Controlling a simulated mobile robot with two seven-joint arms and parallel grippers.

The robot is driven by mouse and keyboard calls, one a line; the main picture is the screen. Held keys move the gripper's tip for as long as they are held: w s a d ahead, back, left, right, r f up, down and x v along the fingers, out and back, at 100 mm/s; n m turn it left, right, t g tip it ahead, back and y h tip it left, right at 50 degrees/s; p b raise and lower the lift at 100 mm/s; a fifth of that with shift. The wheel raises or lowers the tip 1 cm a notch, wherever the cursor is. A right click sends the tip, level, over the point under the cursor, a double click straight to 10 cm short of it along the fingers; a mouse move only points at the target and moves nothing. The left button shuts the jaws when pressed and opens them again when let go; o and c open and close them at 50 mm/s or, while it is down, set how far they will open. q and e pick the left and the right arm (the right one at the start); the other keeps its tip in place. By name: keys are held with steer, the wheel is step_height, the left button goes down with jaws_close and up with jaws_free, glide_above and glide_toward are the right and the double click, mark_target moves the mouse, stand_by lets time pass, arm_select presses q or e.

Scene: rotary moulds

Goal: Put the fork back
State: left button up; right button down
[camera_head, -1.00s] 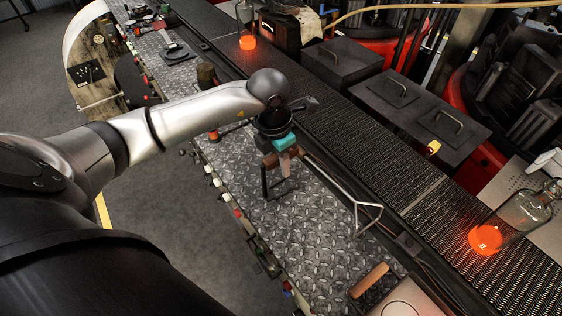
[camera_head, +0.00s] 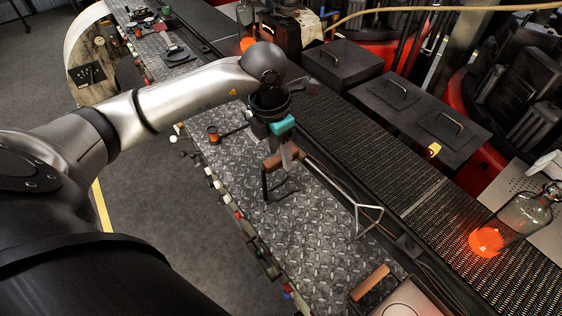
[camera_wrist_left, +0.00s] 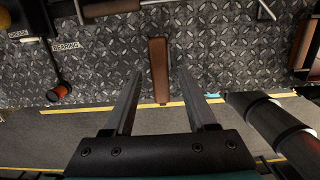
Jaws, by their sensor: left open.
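What looks like the fork is a thin metal rod ending in a forked triangular head (camera_head: 368,212), lying along the back of the plated bench. In the left wrist view its rod (camera_wrist_left: 170,3) runs along the top edge, with a brown handle (camera_wrist_left: 110,7) to the left. My left gripper (camera_head: 290,160) is open above the bench. A wooden bar (camera_head: 272,161) on a black bent frame is below it. In the wrist view an upright wooden bar (camera_wrist_left: 158,70) shows between my open fingers; touching cannot be told. My right gripper is not in view.
A mesh conveyor (camera_head: 400,180) carries glowing glass bottles (camera_head: 487,242). An orange-ended tool (camera_head: 213,134) lies left of the gripper. Another wooden handle (camera_head: 370,282) lies at the near end. Dark lidded boxes (camera_head: 395,90) stand behind. The bench middle (camera_head: 290,230) is clear.

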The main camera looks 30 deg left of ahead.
arm_select(q)
steer(key=r, duration=0.7)
steer(key=shift+s+a, duration=0.2)
steer(key=shift+s, duration=0.2)
steer(key=shift+f, duration=0.1)
